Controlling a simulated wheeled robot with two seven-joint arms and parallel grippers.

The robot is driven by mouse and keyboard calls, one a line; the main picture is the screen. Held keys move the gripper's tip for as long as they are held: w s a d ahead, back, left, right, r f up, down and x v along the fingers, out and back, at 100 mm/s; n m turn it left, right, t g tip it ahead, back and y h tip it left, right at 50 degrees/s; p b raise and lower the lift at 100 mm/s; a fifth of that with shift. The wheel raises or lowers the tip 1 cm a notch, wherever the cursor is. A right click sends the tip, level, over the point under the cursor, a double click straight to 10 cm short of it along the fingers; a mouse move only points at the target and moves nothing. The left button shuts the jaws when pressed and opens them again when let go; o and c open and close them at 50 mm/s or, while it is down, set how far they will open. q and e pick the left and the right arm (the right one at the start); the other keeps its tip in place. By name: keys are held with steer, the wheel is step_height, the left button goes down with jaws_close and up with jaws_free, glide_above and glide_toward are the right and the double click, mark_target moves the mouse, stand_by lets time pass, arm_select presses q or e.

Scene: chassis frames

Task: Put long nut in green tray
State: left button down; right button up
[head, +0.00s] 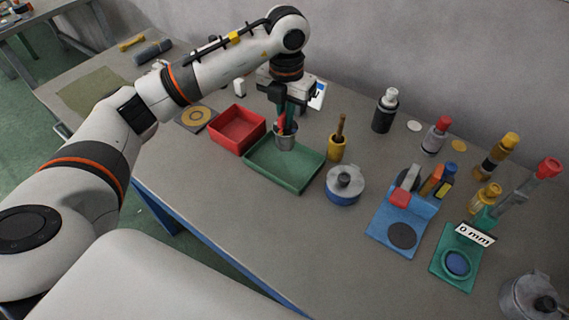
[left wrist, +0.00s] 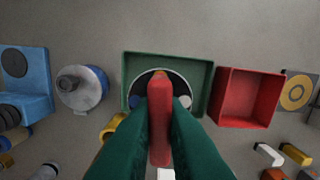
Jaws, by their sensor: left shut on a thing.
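The green tray (head: 285,174) lies on the table beside the red tray, and also shows in the left wrist view (left wrist: 203,60). My left gripper (head: 285,124) points down over its far end. In the left wrist view the green fingers (left wrist: 160,120) are shut on a long red piece (left wrist: 159,140). A round grey metal cup (head: 286,142) is below the fingertips, in or just above the tray; its dark inside with small blue and pale things shows around the red piece. I cannot tell whether the red piece joins the cup. No long nut can be made out for sure. My right gripper is out of view.
The red tray (head: 238,132) looks empty. A yellow holder (head: 336,150) with a brown handle and a grey round canister (head: 344,191) stand right of the green tray. A blue stand (head: 385,222) and bottles are further right. The table's front middle is clear.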

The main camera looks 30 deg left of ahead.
arm_select(q)
step_height(320, 180, down, 10)
steer(key=w+a+n+p, duration=0.1)
steer(key=w+n+p, duration=0.1)
steer(key=n, duration=0.5)
steer(key=shift+a+r+n, duration=0.2)
steer(key=shift+a+n, duration=0.05)
steer(key=shift+n, duration=0.15)
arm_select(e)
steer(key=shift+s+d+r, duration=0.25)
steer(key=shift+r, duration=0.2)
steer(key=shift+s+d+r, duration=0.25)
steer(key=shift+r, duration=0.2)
arm_select(q)
steer(key=shift+f, duration=0.2)
steer(key=c, duration=1.5)
jaws_free()
steer(key=shift+r, duration=0.1)
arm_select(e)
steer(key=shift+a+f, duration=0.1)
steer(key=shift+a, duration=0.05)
